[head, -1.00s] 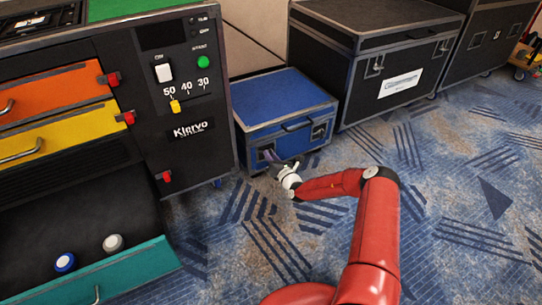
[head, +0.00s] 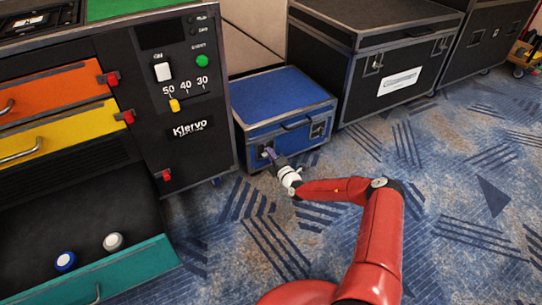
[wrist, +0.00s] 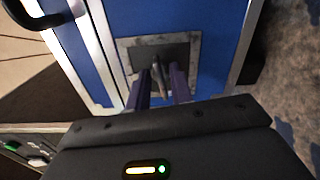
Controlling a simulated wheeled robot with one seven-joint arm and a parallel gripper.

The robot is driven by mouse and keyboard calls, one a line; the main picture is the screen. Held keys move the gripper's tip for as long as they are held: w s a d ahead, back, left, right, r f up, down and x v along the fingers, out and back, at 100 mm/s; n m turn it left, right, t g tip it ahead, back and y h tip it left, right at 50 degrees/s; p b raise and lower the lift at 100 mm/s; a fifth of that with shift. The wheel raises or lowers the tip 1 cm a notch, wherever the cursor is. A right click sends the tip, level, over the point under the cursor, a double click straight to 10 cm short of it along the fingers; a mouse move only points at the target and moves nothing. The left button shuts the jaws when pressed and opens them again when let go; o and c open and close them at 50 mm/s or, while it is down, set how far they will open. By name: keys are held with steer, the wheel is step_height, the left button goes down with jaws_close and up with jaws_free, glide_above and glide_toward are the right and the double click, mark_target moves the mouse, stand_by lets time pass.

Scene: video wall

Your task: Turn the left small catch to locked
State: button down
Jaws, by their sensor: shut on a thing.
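The blue case (head: 282,98) with metal edges stands on the carpet, right of the black drawer cabinet. Its left small catch (head: 263,153) is on the front face, partly hidden by my gripper (head: 268,153). In the wrist view my gripper (wrist: 160,88) has its two dark fingers on either side of the catch's narrow tab (wrist: 158,72), shut on it. The catch's grey plate (wrist: 185,45) surrounds a dark recess on the blue face. The right small catch (head: 318,129) is clear of my gripper.
The cabinet (head: 185,135) stands close on the left, with its teal drawer (head: 140,270) pulled out; a blue-and-white knob and a grey one lie in it. A large black case (head: 385,60) stands to the right. The carpet (head: 440,190) in front is clear.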

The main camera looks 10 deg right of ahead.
steer(key=shift+f+m, duration=0.1)
steer(key=shift+m, duration=0.6)
steer(key=c, duration=1.6)
jaws_free()
steer(key=shift+p+v, duration=0.85)
steer(key=shift+v, duration=3.1)
